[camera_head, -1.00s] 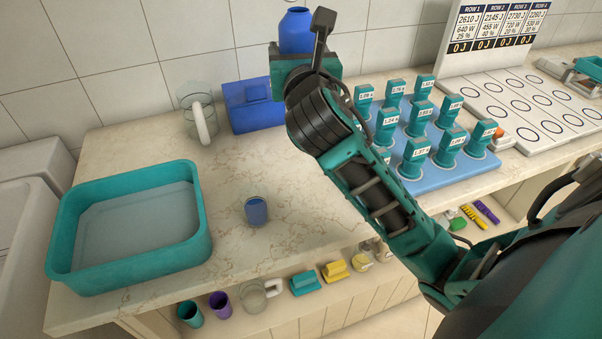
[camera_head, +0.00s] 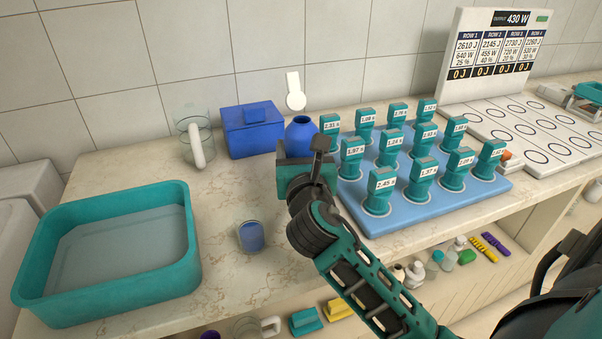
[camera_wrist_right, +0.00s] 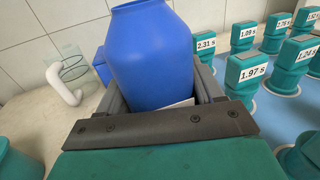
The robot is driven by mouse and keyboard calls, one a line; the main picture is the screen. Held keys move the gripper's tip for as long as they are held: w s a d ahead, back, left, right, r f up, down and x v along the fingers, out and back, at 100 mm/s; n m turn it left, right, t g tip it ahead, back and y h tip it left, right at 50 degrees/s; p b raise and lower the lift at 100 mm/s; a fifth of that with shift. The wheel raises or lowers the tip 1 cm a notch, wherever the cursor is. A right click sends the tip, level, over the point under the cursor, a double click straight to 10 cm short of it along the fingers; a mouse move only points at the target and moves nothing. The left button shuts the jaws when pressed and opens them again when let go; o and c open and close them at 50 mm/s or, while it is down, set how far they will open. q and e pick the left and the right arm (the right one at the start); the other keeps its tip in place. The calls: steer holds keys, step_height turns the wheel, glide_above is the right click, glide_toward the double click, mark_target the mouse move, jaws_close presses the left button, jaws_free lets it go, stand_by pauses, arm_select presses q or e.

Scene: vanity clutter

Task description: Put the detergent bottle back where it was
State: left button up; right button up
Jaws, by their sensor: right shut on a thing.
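The blue detergent bottle (camera_head: 300,135) stands upright in my right gripper (camera_head: 303,165), near the back of the counter between the blue box and the blue rack. My right gripper's arm covers its lower part in the head view, so I cannot tell whether its base touches the counter. In the right wrist view the bottle (camera_wrist_right: 150,58) fills the space between the two fingers of the gripper (camera_wrist_right: 163,92), shut around its body. My left gripper is not in view.
A blue box (camera_head: 253,130) and a glass jug (camera_head: 192,138) stand left of the bottle. A blue rack (camera_head: 440,205) of labelled teal vials is close on its right. A small glass with blue liquid (camera_head: 251,237) and a teal basin (camera_head: 195,235) are in front. A white round-ended piece (camera_head: 294,91) shows behind.

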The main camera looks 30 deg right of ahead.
steer(key=shift+f+b, duration=0.75)
steer(key=shift+f, duration=1.45)
steer(key=o, duration=1.2)
steer(key=shift+f, duration=0.1)
steer(key=shift+o, duration=0.2)
steer(key=shift+s+a+r, duration=0.1)
steer(key=shift+s+r, duration=0.05)
steer(key=shift+r, duration=0.05)
steer(key=v, duration=1.1)
steer(key=shift+s+a, duration=0.15)
steer(key=shift+s, duration=0.15)
